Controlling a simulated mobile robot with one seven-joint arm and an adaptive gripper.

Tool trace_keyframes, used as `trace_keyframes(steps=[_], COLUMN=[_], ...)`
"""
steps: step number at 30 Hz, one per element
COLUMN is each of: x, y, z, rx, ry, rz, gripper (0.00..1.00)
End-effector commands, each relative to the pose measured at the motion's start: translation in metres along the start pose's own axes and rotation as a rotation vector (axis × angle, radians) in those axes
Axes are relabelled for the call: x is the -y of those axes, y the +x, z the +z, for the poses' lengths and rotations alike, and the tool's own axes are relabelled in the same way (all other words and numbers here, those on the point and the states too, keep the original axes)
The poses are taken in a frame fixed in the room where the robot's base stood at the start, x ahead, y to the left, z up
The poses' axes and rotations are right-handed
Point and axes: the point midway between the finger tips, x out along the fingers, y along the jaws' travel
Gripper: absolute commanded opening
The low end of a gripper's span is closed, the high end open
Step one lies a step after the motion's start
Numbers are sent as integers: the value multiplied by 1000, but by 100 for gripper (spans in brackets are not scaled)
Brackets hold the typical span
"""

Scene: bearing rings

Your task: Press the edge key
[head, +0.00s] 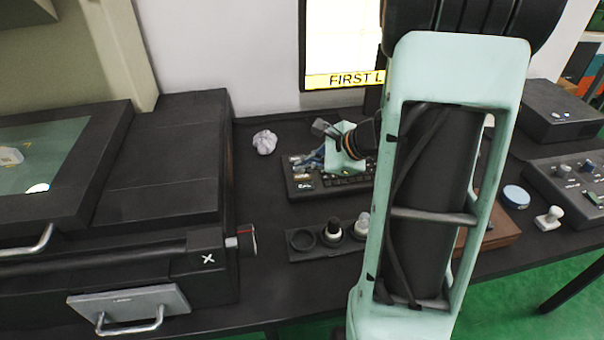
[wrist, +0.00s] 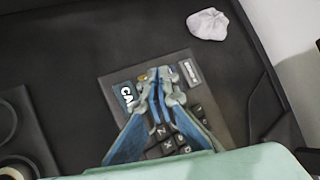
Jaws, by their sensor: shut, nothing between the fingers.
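A dark keyboard (head: 318,190) lies on the black table, and it fills the middle of the wrist view (wrist: 214,108). A teal key with white letters reading about "CA" (wrist: 126,97) is at its left end. A key with a white label (wrist: 189,72) is at its far edge. I cannot read which key is the edge key. My gripper (head: 309,161) is shut and empty over the left end of the keyboard. In the wrist view its fingertips (wrist: 162,82) are between those two keys and hide part of the keys. I cannot tell whether they touch.
A crumpled pale ball (head: 264,142) lies behind the keyboard. A holder with round sockets (head: 302,255) and knobs stands in front. A large black cabinet (head: 165,150) is at the left. A console (head: 570,185), blue disc (head: 516,196) and white stamp (head: 549,218) are at the right.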

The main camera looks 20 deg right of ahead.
Motion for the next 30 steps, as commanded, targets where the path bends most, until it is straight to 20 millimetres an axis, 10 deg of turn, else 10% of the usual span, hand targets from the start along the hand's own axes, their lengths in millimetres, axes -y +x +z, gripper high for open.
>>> trace_keyframes(steps=[30], x=[26], y=[-35], z=[26], rx=[1], ry=[-1], rz=[0], gripper=[0])
